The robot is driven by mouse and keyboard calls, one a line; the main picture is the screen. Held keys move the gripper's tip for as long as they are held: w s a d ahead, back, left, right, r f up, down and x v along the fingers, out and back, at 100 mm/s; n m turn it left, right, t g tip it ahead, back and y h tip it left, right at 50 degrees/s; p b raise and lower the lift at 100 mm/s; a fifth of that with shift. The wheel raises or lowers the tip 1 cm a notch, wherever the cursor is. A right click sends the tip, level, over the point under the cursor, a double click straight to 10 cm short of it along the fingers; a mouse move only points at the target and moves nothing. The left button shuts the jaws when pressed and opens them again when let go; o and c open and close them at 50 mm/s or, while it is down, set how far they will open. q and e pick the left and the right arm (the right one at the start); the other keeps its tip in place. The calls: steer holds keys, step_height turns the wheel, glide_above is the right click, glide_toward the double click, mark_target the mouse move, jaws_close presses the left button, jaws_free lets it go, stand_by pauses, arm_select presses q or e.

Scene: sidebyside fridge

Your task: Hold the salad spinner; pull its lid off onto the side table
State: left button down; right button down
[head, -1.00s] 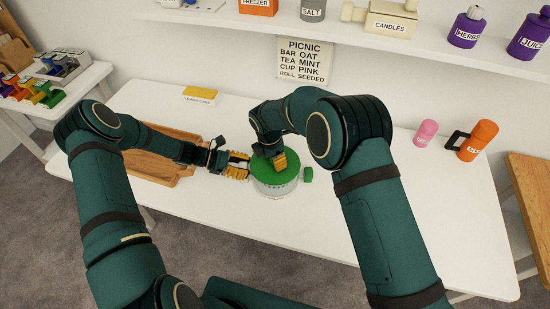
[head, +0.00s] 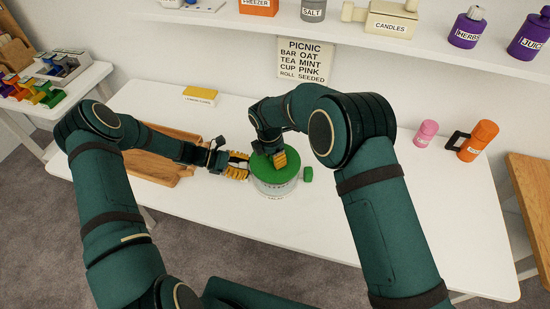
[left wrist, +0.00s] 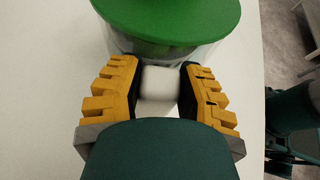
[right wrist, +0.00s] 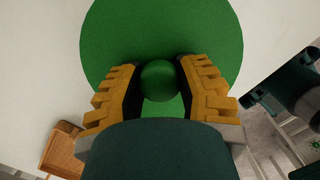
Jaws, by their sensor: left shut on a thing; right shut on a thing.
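The salad spinner (head: 275,188) stands on the white table, a clear bowl with a flat round green lid (head: 262,165) on top. My left gripper (head: 240,166) is at its left side, shut on a pale block-like grip (left wrist: 158,85) on the bowl's wall. My right gripper (head: 279,158) is above the lid, shut on its round green knob (right wrist: 160,80). The lid looks level over the bowl; I cannot tell whether there is a gap under it. A wooden side table (head: 530,200) stands at the right edge of the head view.
A small green piece (head: 307,174) is right of the spinner. A wooden tray (head: 150,165) lies left, behind my left arm. The table's front is clear.

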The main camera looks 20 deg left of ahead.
arm_select(q)
steer(key=shift+s+f, duration=0.1)
arm_select(e)
steer(key=shift+r, duration=0.95)
steer(key=shift+r, duration=0.1)
steer(key=shift+r, duration=1.9)
